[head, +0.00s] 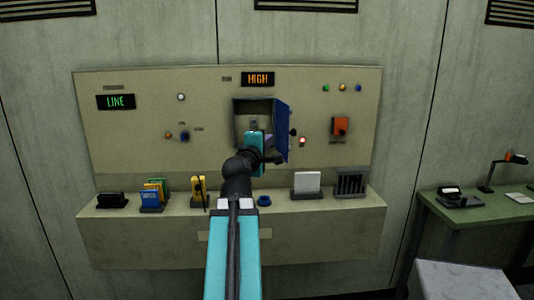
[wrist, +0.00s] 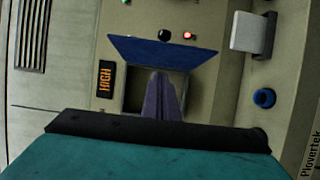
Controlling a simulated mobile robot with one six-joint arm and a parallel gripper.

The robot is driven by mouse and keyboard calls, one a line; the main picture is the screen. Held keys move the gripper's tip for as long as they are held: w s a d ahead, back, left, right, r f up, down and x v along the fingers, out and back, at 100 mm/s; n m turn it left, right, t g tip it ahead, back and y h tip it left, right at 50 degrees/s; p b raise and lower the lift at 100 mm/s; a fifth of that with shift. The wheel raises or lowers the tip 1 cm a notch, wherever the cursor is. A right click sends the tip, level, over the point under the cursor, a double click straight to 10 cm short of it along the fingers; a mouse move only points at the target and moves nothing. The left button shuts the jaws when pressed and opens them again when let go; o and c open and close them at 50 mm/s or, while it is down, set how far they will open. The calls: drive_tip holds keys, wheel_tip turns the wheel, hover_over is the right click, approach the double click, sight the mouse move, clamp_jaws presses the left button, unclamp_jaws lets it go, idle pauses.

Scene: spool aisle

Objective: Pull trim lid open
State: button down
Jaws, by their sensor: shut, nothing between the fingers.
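The trim lid (head: 282,130) is a blue panel on the right side of a square recess (head: 240,113) in the beige wall panel. It stands swung open, with a dark knob (head: 292,132) on its outer face. In the wrist view the lid (wrist: 150,49) spans the upper side of the recess (wrist: 134,92), and the knob (wrist: 165,34) shows beyond it. My gripper (head: 268,141) is at the recess, on the lid's inner side. Its purple fingers (wrist: 159,80) are together and empty in front of the opening. I cannot tell whether they touch the lid.
A red lamp (head: 302,141) and an orange switch (head: 340,126) are right of the lid. The "HIGH" display (head: 258,79) is above. The ledge below holds a yellow tool (head: 198,188), a blue ring (head: 264,201) and a white card (head: 307,182).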

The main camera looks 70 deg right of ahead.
drive_tip(key=a+b, duration=0.2)
drive_tip(key=b, duration=0.1)
drive_tip(key=s+a+b, duration=0.1)
drive_tip(key=a+b, duration=0.1)
drive_tip(key=b, duration=0.1)
drive_tip(key=shift+a, duration=0.2)
drive_tip(key=shift+s+a, duration=0.1)
idle(0.8)
